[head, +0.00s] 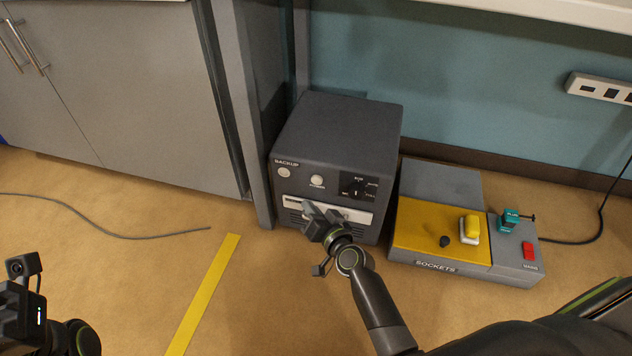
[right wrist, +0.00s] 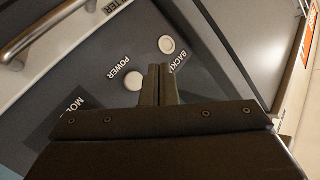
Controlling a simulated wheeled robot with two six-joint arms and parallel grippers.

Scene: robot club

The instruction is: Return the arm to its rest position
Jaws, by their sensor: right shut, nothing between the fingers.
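My right gripper (head: 318,222) is in front of the dark grey BACKUP box (head: 338,128), near the light horizontal bar on its front. In the right wrist view my right gripper (right wrist: 157,70) is shut with its fingers together and nothing between them. The box's front (right wrist: 115,60) with its POWER label and two round pale buttons is close behind the fingertips there. I cannot tell whether they touch it. My left gripper (head: 22,285) shows only in part at the lower left edge of the head view, and its jaws cannot be made out.
A SOCKETS unit (head: 430,255) with a yellow top stands right of the box. It carries a yellow-and-white plug, a teal plug and a red switch. Grey cabinets (head: 120,90) stand at the left. A yellow floor strip (head: 205,290) and a loose cable (head: 130,236) lie on open floor.

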